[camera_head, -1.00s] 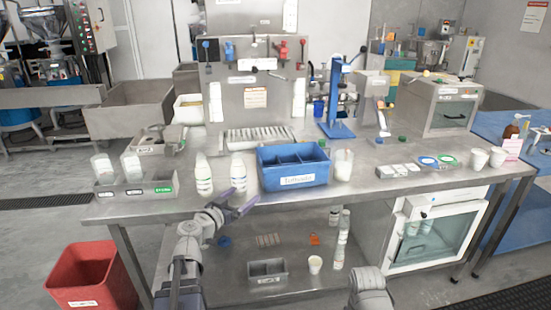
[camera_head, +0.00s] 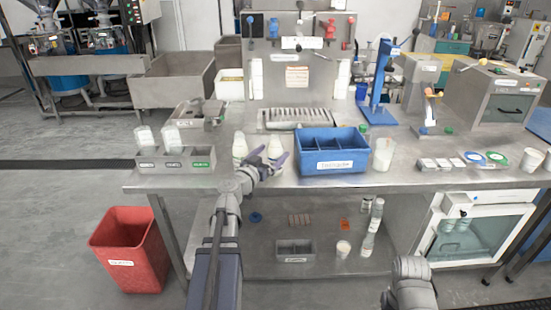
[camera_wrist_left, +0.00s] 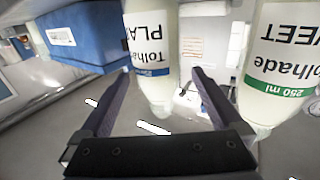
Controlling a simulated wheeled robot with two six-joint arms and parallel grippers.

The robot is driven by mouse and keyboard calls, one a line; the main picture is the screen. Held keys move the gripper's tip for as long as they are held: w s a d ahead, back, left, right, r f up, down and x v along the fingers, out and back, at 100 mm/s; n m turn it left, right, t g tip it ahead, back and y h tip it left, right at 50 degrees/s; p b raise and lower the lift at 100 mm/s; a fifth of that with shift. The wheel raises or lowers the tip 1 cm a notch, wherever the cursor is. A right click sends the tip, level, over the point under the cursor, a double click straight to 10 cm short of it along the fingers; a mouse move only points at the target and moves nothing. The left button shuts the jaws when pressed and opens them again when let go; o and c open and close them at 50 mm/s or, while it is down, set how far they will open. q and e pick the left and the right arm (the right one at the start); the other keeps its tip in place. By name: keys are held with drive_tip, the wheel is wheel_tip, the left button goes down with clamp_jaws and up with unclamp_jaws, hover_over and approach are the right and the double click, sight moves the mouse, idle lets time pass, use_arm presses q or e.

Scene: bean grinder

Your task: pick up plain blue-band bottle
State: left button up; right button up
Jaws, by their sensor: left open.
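The plain blue-band bottle (camera_head: 275,146) stands upright on the steel table, left of the blue divided bin. In the left wrist view the bottle (camera_wrist_left: 152,45), white with a blue band and "PLA" lettering, appears upside down between the finger tips. My left gripper (camera_head: 270,157) is open and in front of it, with a finger to each side. I cannot tell whether either finger touches it. A sweet green-band bottle (camera_wrist_left: 280,60) is close beside the right-hand finger in the wrist view; it is the left bottle (camera_head: 240,147) in the head view.
The blue bin (camera_head: 333,166) is close on the right of the bottles. A grey tray with cups (camera_head: 176,160) is to the left. A white cup (camera_head: 383,155) stands right of the bin. A red bin (camera_head: 130,252) is on the floor. The lower shelf holds several small items.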

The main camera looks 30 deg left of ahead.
use_arm(q)
drive_tip(key=w, duration=0.5)
drive_tip(key=shift+f, duration=0.15)
drive_tip(key=c, duration=1.4)
drive_tip(key=shift+o, duration=0.2)
wheel_tip(320, 180, up, 10)
drive_tip(key=p, duration=0.9)
drive_tip(key=shift+p, duration=0.4)
